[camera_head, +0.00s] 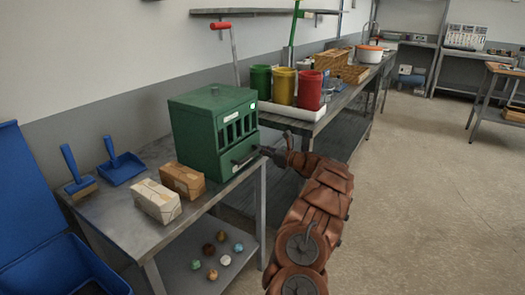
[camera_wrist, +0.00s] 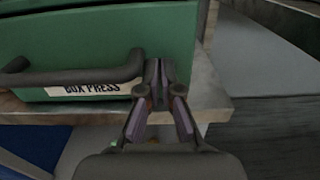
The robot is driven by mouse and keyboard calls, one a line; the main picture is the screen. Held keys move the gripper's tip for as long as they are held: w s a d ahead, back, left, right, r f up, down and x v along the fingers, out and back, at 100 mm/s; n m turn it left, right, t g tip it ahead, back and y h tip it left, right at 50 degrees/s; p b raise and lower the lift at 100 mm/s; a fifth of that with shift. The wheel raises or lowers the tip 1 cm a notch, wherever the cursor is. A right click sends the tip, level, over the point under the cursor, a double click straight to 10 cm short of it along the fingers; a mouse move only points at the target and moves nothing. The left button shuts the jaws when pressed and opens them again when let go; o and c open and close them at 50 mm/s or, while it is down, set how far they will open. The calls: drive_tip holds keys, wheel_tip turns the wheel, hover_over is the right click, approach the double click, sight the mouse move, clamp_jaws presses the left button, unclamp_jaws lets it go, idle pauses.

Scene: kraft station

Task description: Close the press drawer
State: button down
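The green box press (camera_head: 205,127) stands on the metal table, with bars on the upper part of its front. Its drawer front (camera_head: 228,163) is low on that side and has a dark bar handle (camera_head: 243,159). I cannot tell whether the drawer stands out a little. In the wrist view the handle (camera_wrist: 75,77) runs across the green drawer front (camera_wrist: 110,30) above a "BOX PRESS" label. My gripper (camera_head: 266,151) is at the handle's right end. In the wrist view its fingertips (camera_wrist: 160,72) are together, close to the drawer front, with the handle beside them rather than visibly between them.
Two wrapped packages (camera_head: 157,201) (camera_head: 183,180), a blue dustpan (camera_head: 121,168) and a brush (camera_head: 80,186) lie left of the press. Green, yellow and red bins (camera_head: 309,91) stand on the bench behind. Several small balls (camera_head: 225,260) lie on the lower shelf. The floor at right is clear.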

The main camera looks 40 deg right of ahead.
drive_tip(key=v, duration=1.4)
